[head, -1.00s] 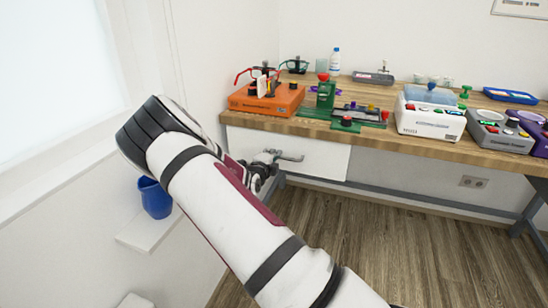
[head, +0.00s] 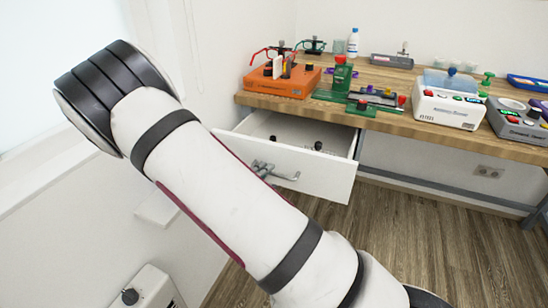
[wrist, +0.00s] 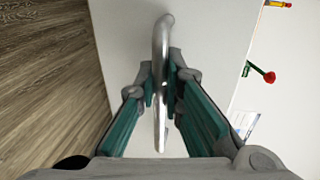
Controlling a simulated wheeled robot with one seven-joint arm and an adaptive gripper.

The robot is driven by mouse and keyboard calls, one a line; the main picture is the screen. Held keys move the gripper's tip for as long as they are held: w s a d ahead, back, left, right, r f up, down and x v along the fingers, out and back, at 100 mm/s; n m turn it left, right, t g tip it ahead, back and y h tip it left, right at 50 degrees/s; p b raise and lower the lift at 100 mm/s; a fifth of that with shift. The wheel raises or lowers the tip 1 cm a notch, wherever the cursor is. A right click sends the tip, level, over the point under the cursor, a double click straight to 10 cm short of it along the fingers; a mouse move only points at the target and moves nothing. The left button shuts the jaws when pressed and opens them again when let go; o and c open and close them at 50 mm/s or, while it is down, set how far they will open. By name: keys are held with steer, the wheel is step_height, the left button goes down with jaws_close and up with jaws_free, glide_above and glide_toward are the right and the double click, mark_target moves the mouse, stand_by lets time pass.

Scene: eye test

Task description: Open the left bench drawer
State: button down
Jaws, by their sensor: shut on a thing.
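The left bench drawer (head: 325,177) has a white front and stands pulled out from under the wooden bench top, with its inside showing. Its metal bar handle (head: 286,175) is on the front, partly hidden by my arm in the head view. In the wrist view the handle (wrist: 160,45) runs upright between the fingers of my gripper (wrist: 160,82), which is shut on it. In the head view my arm hides most of the gripper. Small dark knobs (head: 318,146) show inside the drawer.
The bench top (head: 400,122) carries an orange box (head: 283,80), a green device (head: 342,77), a white device (head: 447,108) and a grey device (head: 518,121). A white wall is close on the left. Wooden floor (head: 410,225) is free in front of the bench.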

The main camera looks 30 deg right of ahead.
steer(key=f+v, duration=0.1)
steer(key=v, duration=0.5)
steer(key=shift+s+a+f, duration=0.25)
steer(key=shift+a+f, duration=0.05)
steer(key=shift+a, duration=0.1)
steer(key=c, duration=1.7)
jaws_free()
steer(key=shift+a, duration=0.15)
steer(key=shift+r, duration=0.1)
steer(key=v, duration=1.1)
steer(key=shift+s+a, duration=0.3)
steer(key=shift+w, duration=0.1)
